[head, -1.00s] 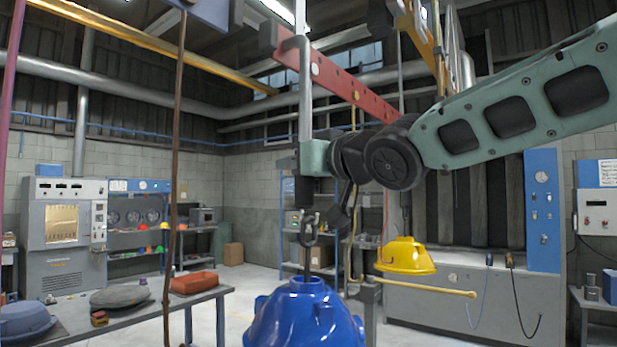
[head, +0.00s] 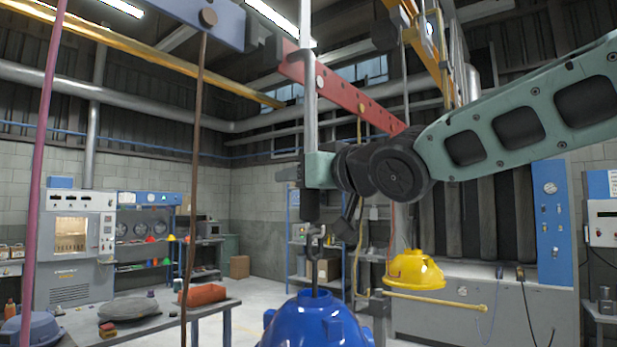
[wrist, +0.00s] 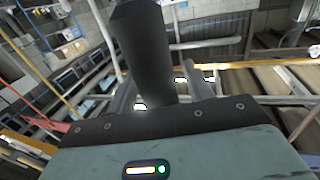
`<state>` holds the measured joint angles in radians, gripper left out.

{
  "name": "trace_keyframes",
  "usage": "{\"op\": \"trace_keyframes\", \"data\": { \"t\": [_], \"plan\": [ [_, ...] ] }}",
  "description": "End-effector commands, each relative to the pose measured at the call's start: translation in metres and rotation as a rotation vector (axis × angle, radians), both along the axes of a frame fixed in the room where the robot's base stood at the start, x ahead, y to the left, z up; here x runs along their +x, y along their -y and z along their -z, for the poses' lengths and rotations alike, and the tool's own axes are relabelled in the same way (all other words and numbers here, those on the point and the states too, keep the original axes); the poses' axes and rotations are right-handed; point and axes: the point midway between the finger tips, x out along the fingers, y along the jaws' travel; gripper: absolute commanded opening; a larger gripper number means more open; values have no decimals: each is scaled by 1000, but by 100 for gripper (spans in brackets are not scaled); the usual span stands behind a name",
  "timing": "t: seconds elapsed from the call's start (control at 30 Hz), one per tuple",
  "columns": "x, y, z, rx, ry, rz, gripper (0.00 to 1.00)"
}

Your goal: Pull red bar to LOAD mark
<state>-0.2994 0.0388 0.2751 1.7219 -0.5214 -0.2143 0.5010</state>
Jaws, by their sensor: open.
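The red bar (head: 350,98), with holes and pale dots, slopes down to the right overhead. A pale grey vertical rod (head: 307,95) passes in front of its left part. The rod has a black grip (head: 310,200) at its lower end, which fills much of the wrist view (wrist: 143,50). My gripper (head: 292,172) is at the grip's upper end, below the red bar. Its grey fingers are apart in the wrist view (wrist: 160,95), with the grip between them. Any contact is unclear. I cannot make out a LOAD mark.
A blue hood (head: 315,322) hangs by a ring just below my gripper. A yellow hood (head: 415,272) hangs at the right. A table (head: 150,318) is at lower left.

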Motion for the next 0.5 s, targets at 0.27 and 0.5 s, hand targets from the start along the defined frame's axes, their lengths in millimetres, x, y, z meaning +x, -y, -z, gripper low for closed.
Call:
{"op": "trace_keyframes", "data": {
  "t": [0.27, 0.5],
  "plan": [
    [-22, 19, -2, -1, 3, 3, 52],
    [-66, 52, -2, -1, 5, 0, 52]
  ]
}}
